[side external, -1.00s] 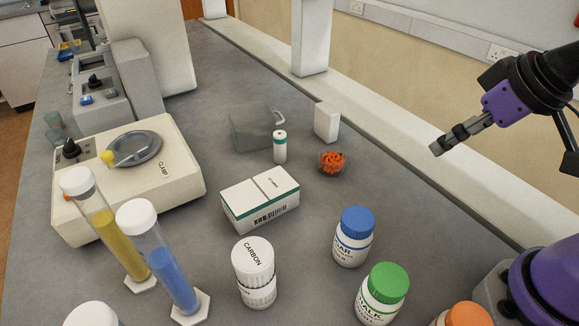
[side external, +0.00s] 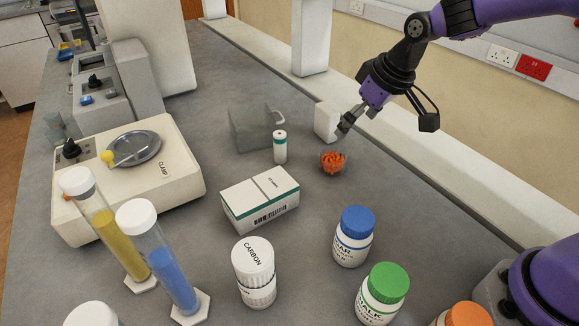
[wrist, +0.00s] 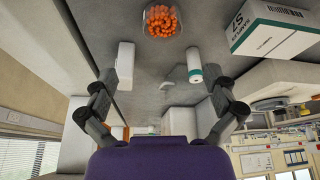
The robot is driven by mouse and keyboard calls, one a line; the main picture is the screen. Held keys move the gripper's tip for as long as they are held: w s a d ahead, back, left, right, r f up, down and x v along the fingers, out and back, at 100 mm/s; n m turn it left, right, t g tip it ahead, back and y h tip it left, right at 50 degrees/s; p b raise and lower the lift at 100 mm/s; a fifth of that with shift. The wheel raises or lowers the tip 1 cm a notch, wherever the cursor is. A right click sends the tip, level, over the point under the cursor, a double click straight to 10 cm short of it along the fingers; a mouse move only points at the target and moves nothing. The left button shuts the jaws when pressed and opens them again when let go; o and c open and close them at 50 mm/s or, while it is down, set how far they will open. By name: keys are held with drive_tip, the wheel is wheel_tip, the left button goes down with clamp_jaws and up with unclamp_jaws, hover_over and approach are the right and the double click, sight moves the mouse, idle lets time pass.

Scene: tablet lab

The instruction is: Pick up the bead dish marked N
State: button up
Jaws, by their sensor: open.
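A small clear dish of orange beads (side external: 333,162) stands on the grey bench, and it also shows at the top of the wrist view (wrist: 161,21). I cannot make out a letter N on it. My gripper (side external: 346,128) is above and slightly right of the dish in the side view, apart from it. In the wrist view my gripper (wrist: 163,82) has its two fingers spread wide with nothing between them, and the dish lies beyond the fingertips.
A white block (side external: 327,121) stands close behind my gripper. A white-and-green cylinder (side external: 280,147), a grey holder (side external: 252,129) and a carton (side external: 260,198) are left of the dish. Blue-capped (side external: 354,237) and green-capped (side external: 382,293) bottles stand in front. Bench right of the dish is clear.

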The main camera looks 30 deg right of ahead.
sight(334, 156)
drive_tip(key=x, duration=1.1)
drive_tip(key=shift+s+a+f, duration=0.2)
drive_tip(key=shift+s+a, duration=0.05)
drive_tip(key=c, duration=1.2)
